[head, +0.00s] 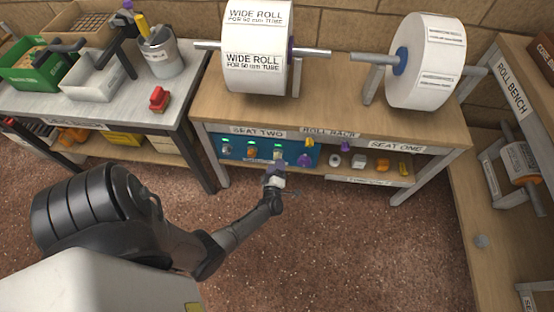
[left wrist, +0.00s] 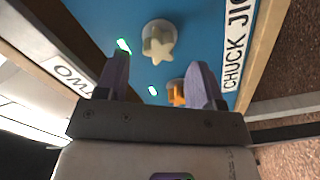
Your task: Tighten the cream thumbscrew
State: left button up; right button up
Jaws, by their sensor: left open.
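The cream thumbscrew (left wrist: 158,46) is star-shaped and sits on a blue panel (left wrist: 202,22) in the left wrist view. An orange knob (left wrist: 176,93) is on the same panel, partly behind one finger. My left gripper (left wrist: 160,72) is open and empty, facing the panel. The cream thumbscrew shows just beyond the gap between its fingertips, apart from them. In the head view my left gripper (head: 275,172) is in front of the blue panel (head: 292,154) below the bench top. My right gripper is out of view.
Green lights (left wrist: 153,90) and a label reading CHUCK JIG (left wrist: 238,40) are by the screws. Loose parts lie on the shelf (head: 345,172) to the right. The floor in front is clear.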

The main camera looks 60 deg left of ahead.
aim_at(277, 156)
pick_arm(q)
jog(key=b+x, duration=0.1)
jog(key=x, duration=0.2)
jog(key=shift+w+a, duration=0.2)
dwell(0.4)
jog(key=c, duration=0.9)
